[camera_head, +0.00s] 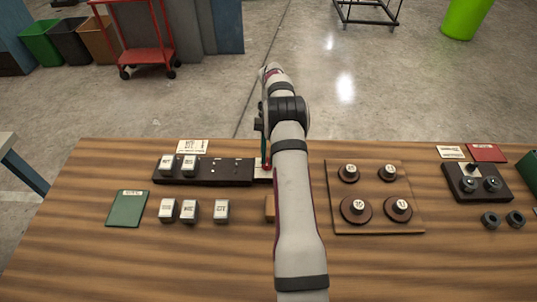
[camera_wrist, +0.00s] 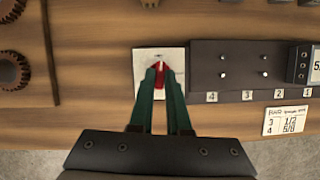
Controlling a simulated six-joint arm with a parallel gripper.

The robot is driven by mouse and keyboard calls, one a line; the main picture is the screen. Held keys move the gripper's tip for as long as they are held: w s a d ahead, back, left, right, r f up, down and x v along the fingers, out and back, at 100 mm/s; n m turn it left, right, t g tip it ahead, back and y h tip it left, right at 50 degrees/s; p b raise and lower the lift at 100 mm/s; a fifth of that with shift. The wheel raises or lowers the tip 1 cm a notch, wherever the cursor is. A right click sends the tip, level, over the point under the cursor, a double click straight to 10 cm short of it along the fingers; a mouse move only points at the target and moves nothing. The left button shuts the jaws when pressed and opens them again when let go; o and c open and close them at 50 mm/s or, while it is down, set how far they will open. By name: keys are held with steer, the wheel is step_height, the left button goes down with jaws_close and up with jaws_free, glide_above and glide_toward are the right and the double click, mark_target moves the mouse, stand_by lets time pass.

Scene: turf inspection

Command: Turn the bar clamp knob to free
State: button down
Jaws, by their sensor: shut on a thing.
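A small red knob (camera_wrist: 159,82) sits on a pale square plate (camera_wrist: 140,66) in the wrist view. My gripper (camera_wrist: 159,70) points down at the plate, its two dark green fingers shut on the red knob. A small pointer-like mark shows on the plate just beyond the fingertips; its lettering is too small to read. In the head view the plate (camera_head: 261,173) lies at the right end of a dark rail, partly hidden by my arm. Much of the knob is hidden between the fingers, so I cannot tell its exact angle.
The dark rail (camera_head: 215,181) holds two blocks beside the plate; several loose blocks (camera_head: 189,211) lie in front. A wooden board with round discs (camera_head: 344,228) stands right of my arm. A green card (camera_head: 128,208) lies left; a dark fixture (camera_head: 472,195) stands far right.

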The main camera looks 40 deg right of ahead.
steer(key=shift+n, duration=0.6)
steer(key=shift+a+g, duration=0.1)
steer(key=shift+g, duration=0.2)
steer(key=c, duration=0.9)
jaws_free()
steer(key=shift+w+r, duration=0.1)
steer(key=shift+v, duration=3.65)
steer(key=shift+a, duration=0.1)
